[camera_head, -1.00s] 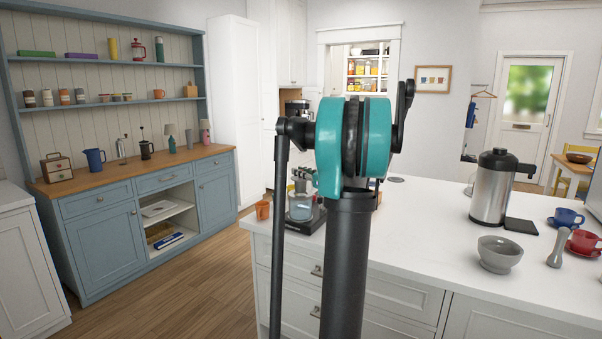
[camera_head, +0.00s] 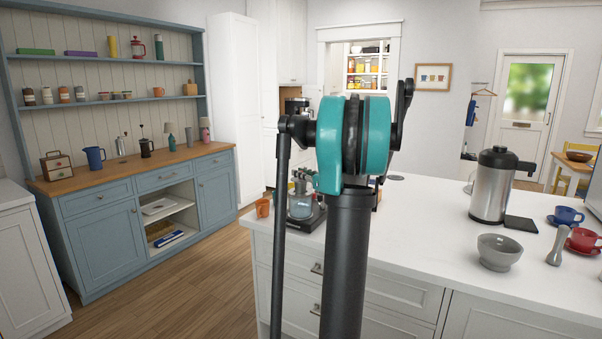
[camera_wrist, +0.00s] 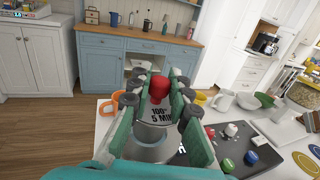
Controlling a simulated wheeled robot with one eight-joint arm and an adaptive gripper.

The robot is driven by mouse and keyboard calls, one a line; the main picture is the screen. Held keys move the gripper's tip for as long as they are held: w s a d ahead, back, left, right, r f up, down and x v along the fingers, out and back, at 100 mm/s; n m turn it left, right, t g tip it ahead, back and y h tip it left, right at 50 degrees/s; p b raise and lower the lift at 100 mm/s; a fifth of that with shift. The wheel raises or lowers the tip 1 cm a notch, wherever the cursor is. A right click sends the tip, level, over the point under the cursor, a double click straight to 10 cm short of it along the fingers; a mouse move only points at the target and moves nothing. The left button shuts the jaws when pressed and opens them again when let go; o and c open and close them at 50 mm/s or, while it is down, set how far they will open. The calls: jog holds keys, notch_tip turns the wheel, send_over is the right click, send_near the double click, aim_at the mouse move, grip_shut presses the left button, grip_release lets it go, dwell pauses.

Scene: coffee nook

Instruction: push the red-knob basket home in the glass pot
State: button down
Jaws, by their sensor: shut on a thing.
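The red knob (camera_wrist: 159,88) of the basket shows in the wrist view between the fingers of my gripper (camera_wrist: 157,97), which is shut on it. Just below the knob is a grey surface with dark lettering reading "100°" and "5 MIN". The glass pot (camera_wrist: 150,133) shows below that, between the fingers. In the head view the pot (camera_head: 300,207) stands on a dark base near the counter's left edge, partly behind my arm. The basket's body is mostly hidden, so I cannot tell how deep it sits in the pot.
An orange cup (camera_wrist: 107,104) stands close left of the pot. On the right are a dark tray (camera_wrist: 268,150) with several coloured pieces, a white mug (camera_wrist: 224,100) and a green bowl (camera_wrist: 248,101). In the head view a steel urn (camera_head: 494,185) and grey bowl (camera_head: 499,252) stand farther right.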

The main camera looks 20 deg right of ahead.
aim_at(305, 185)
jog(key=shift+f, duration=2.25)
dwell(1.2)
jog(key=c, duration=1.3)
grip_release()
jog(key=shift+c, duration=0.2)
jog(key=v, duration=1.2)
jog(key=shift+r, duration=0.1)
